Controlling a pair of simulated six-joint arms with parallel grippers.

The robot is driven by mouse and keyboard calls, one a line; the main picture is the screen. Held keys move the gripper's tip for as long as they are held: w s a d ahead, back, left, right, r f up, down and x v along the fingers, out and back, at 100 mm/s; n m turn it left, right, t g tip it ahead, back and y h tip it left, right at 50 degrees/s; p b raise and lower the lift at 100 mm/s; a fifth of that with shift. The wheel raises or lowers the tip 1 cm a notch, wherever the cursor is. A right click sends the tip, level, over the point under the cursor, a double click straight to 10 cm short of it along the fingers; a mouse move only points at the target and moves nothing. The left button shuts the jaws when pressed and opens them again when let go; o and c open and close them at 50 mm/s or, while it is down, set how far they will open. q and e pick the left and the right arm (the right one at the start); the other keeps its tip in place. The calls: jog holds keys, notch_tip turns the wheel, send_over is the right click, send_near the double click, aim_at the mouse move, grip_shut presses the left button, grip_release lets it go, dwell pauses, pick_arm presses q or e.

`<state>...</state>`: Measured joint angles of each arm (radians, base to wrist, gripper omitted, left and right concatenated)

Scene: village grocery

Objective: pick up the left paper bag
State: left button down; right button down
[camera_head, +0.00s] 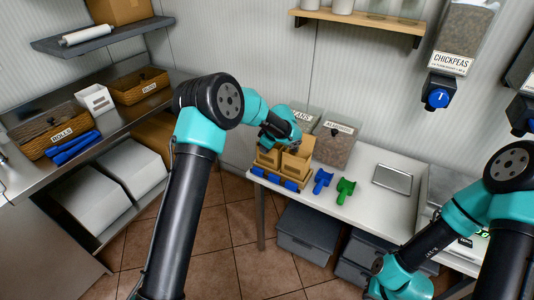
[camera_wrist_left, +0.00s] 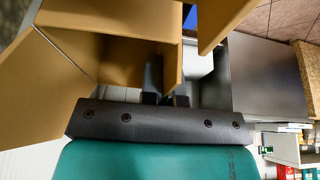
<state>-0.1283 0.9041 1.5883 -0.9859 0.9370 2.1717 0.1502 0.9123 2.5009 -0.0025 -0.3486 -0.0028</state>
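Two open-topped brown paper bags stand side by side at the left end of the white counter, the left bag (camera_head: 267,157) and the right bag (camera_head: 297,163). My left gripper (camera_wrist_left: 167,93) is down at the bags; in the head view its wrist hides the fingers and part of the bags. In the left wrist view, the dark fingertips are close together at either side of a brown bag wall (camera_wrist_left: 171,67). I cannot tell whether they press on it, or which bag it is. My right arm is at the lower right; its fingers are out of view.
A blue holder (camera_head: 273,179) is at the bags' foot. Blue (camera_head: 322,181) and green (camera_head: 345,189) scoops lie to their right. Clear bins (camera_head: 337,142) stand behind, against the wall. A metal tray (camera_head: 392,179) lies further right. The counter's front middle is clear.

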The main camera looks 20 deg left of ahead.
aim_at(265, 160)
pick_arm(q)
notch_tip(265, 160, up, 18)
dwell(0.5)
jog(key=shift+w, duration=0.1)
